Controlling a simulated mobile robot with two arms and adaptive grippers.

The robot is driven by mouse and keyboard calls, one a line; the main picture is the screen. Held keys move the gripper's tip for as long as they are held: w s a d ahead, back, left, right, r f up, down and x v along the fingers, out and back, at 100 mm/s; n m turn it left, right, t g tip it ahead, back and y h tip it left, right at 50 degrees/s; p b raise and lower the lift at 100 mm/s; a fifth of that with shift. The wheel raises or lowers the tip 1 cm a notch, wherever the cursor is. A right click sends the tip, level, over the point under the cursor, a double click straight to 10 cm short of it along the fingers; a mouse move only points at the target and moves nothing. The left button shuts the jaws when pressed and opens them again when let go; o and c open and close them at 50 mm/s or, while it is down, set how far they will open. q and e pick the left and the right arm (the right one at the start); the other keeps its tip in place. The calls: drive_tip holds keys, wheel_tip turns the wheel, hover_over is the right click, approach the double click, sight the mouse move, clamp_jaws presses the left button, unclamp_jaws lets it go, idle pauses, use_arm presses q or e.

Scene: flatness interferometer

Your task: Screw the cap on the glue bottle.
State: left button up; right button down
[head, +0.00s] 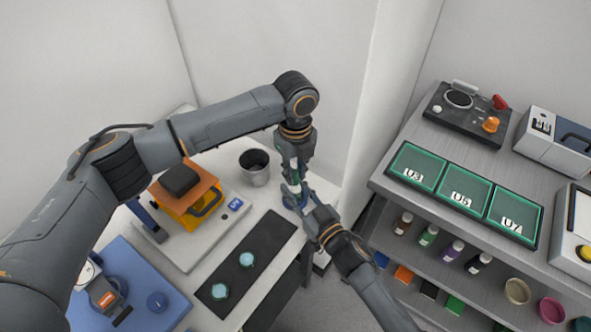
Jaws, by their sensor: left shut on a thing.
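My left gripper (294,168) points down near the bench's right end. It is shut on a small white thing that looks like the cap (294,163), mostly hidden by the fingers. My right gripper (294,196) reaches in from the lower right, just below the left one. A small green and white piece, seemingly the glue bottle (296,183), shows between the two grippers. The fingers hide most of it, so I cannot tell whether cap and bottle touch, or whether the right fingers are closed on it.
A grey metal cup (255,167) stands just left of the grippers. A black mat (262,238) with two teal discs lies in front, beside an orange and grey instrument (188,193). A shelf unit (398,203) at right carries green trays, devices and several small bottles.

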use_arm(q)
drive_tip(key=m, duration=0.7)
drive_tip(key=shift+a+m, duration=0.1)
drive_tip(key=shift+m, duration=0.3)
drive_tip(key=m, duration=0.3)
drive_tip(key=shift+m, duration=0.4)
drive_tip(key=m, duration=0.4)
drive_tip(key=o, duration=0.7)
drive_tip(key=shift+o, duration=0.2)
wheel_tip(320, 180, up, 12)
